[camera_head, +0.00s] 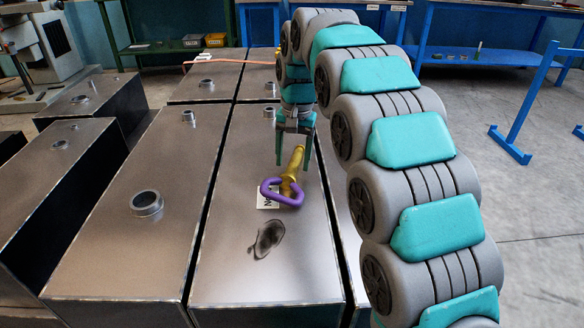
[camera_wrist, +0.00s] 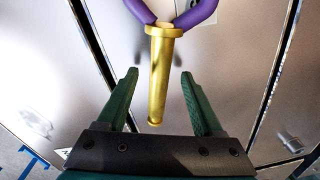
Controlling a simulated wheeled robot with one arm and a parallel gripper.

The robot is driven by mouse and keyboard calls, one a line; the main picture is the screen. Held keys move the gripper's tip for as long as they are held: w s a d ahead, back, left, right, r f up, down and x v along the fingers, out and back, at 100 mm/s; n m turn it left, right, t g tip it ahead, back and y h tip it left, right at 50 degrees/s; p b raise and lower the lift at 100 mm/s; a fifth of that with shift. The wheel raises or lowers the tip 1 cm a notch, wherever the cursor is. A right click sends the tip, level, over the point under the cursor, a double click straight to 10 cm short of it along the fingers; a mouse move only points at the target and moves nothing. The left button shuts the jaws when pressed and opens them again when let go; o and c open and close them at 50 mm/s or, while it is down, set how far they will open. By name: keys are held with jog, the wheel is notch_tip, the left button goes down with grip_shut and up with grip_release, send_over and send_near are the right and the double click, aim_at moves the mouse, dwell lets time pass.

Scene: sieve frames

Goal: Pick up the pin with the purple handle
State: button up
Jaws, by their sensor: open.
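The pin has a purple ring handle (camera_head: 283,192) and a brass-coloured shaft (camera_head: 291,167). It is over the top of the middle metal box (camera_head: 235,270), with its handle toward the camera and its shaft pointing away; I cannot tell whether it touches the box. My gripper (camera_head: 294,160) is open at the shaft end of the pin. In the wrist view, the shaft (camera_wrist: 158,80) appears between the two green fingers of my gripper (camera_wrist: 160,75), with a gap on each side. The purple handle (camera_wrist: 195,14) is beyond the fingertips and partly cut off by the picture's top edge.
A white label (camera_head: 266,198) shows partly behind the handle, and a dark mark or shadow (camera_head: 267,238) lies nearer. Other metal boxes (camera_head: 130,235) with short round necks (camera_head: 146,204) stand close by, with narrow gaps. Blue benches (camera_head: 470,55) stand behind. Open floor is on the right.

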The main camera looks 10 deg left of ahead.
jog(key=shift+f, duration=0.7)
grip_shut()
dwell(0.9)
